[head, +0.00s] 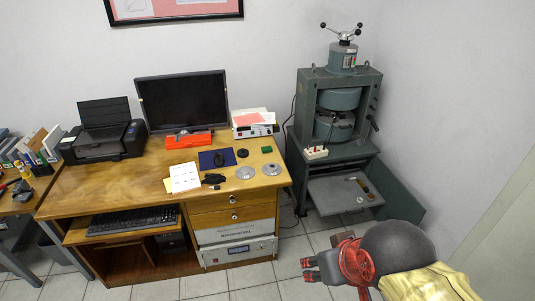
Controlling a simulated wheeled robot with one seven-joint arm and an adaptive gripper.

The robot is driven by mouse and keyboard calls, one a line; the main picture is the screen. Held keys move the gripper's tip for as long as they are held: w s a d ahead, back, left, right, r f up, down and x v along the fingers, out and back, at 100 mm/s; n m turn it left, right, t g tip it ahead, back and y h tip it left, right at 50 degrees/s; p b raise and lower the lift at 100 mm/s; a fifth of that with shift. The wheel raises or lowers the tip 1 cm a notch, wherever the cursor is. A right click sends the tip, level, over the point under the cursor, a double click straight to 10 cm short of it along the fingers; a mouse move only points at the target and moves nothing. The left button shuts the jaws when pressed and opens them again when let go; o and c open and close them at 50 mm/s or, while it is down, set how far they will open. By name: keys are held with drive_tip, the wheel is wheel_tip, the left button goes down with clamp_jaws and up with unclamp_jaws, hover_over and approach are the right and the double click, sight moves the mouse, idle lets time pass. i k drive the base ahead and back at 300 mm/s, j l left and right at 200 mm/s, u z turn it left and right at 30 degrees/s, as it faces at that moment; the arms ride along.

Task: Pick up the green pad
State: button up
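The green pad (267,149) is a small dark green piece lying flat on the wooden desk (160,172), near its right back edge. It lies right of a small black round piece (242,153) and behind the silver discs. My gripper (306,269) is at the bottom right, in front of the desk's right end and well apart from the pad. It points left. Its fingers are small in view, so I cannot tell whether they are open or shut. I see nothing clearly held in it.
Two silver discs (245,172), a dark blue mat (217,159) with a mouse, papers (184,177) and a white instrument box (254,124) are on the desk. A monitor (183,101) stands behind. A tall green-grey magnet machine (339,110) stands right of the desk. Tiled floor (250,300) is open in front.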

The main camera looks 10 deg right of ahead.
sight(266, 149)
drive_tip(key=i+l+u, duration=0.15)
drive_tip(key=i+l, duration=0.25)
drive_tip(key=i+l+u, duration=0.15)
drive_tip(key=i+l, duration=0.3)
drive_tip(key=i, duration=0.15)
drive_tip(key=i+l+u, duration=0.15)
drive_tip(key=i+l, duration=0.35)
drive_tip(key=i+l+u, duration=0.15)
drive_tip(key=i+l, duration=0.3)
drive_tip(key=l, duration=0.15)
drive_tip(key=i+l+u, duration=0.15)
drive_tip(key=i+l, duration=0.25)
drive_tip(key=l, duration=0.2)
